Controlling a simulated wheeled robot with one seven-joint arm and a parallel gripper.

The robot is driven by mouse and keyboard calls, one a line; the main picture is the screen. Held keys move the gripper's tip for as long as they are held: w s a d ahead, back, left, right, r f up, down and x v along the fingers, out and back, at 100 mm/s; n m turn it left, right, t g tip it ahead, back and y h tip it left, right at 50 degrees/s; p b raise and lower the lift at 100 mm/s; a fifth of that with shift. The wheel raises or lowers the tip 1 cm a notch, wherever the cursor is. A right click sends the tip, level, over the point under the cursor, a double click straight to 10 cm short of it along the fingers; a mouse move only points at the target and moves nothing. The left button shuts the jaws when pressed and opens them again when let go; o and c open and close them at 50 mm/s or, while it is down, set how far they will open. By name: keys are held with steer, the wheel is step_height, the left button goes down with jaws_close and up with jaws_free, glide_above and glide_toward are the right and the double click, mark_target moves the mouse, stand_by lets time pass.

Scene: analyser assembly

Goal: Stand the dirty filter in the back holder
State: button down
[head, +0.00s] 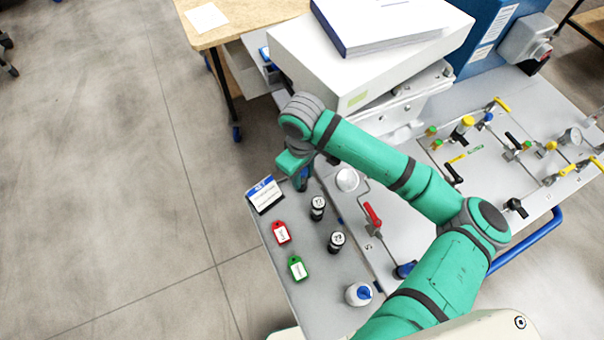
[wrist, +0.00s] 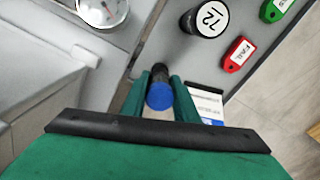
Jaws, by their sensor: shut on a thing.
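My gripper (wrist: 159,98) is shut on a small black cylinder with a blue end (wrist: 159,96), held between its green fingers. I take this to be the filter, but no dirt or label can be made out on it. In the head view my gripper (head: 303,180) points down over the back left part of the grey bench, and its fingers and load are mostly hidden by the wrist. Two black cylinders with numbered white tops, a back one (head: 318,207) and a front one (head: 336,241), stand on the bench. I cannot tell which fixture is the back holder.
A red tag (head: 281,233), a green tag (head: 297,268) and a blue-and-white card (head: 265,194) lie along the bench's left edge. A round gauge (wrist: 102,10) is close by. A red-handled valve (head: 372,214) is to the right. A white box (head: 370,60) stands behind.

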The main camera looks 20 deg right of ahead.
steer(key=c, duration=1.3)
jaws_free()
steer(key=shift+r, duration=0.1)
step_height(320, 180, up, 11)
steer(key=shift+f, duration=0.2)
